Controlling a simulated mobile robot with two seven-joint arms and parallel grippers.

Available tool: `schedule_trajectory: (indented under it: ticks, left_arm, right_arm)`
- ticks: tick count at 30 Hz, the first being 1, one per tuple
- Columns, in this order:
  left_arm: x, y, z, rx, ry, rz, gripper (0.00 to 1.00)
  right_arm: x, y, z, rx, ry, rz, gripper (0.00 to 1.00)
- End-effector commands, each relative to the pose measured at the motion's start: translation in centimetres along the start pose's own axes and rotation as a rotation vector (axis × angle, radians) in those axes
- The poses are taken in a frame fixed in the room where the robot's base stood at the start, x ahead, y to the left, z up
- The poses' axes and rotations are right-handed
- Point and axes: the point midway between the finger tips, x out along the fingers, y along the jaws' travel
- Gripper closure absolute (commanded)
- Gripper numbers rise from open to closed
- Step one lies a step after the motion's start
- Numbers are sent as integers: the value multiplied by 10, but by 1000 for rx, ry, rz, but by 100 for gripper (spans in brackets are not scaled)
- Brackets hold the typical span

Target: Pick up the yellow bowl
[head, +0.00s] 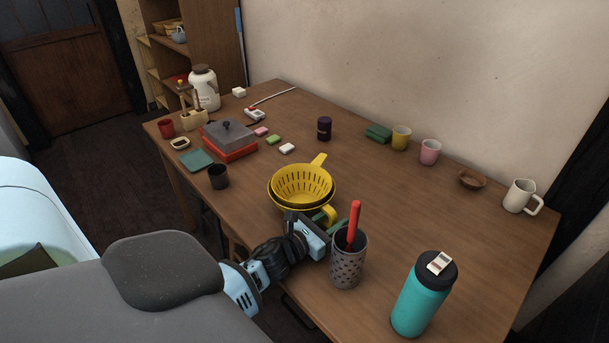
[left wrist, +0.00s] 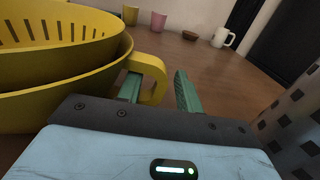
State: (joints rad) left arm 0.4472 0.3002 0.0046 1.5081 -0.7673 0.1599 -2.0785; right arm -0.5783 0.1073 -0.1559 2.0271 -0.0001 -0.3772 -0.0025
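A yellow bowl (head: 287,207) with a looped side handle stands on the table. A yellow slotted colander (head: 302,184) with a long handle sits inside it. In the left wrist view the bowl (left wrist: 60,102) and colander (left wrist: 60,28) fill the left side, with the bowl's handle (left wrist: 155,78) pointing right. My left gripper (head: 331,222) is low at the bowl's near right side. Its green fingers (left wrist: 158,84) are apart, with the handle between them; one finger reaches into the loop. A gap shows between the handle and the right finger. My right gripper is not in view.
A grey perforated cup (head: 346,270) holding a red utensil stands close to my left gripper's right. A teal bottle (head: 424,300) is farther right. A black cup (head: 218,177) stands left of the bowl. The table centre behind the bowl is mostly clear.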

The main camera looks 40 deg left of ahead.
Motion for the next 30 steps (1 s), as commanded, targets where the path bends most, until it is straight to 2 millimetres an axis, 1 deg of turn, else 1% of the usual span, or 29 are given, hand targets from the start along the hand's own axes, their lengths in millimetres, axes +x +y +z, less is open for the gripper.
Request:
schedule_trajectory:
  ticks: [2, 8, 16, 27, 30]
  left_arm:
    - [3, 0, 0, 0, 0, 0, 65]
    - [3, 0, 0, 0, 0, 0, 65]
    - [2, 0, 0, 0, 0, 0, 100]
    - [3, 0, 1, 2, -1, -1, 100]
    - [3, 0, 6, 3, -2, -1, 100]
  right_arm:
    - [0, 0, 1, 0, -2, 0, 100]
    - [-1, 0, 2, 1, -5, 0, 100]
    - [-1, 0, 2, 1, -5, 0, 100]
    - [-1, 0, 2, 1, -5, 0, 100]
    - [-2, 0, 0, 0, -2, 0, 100]
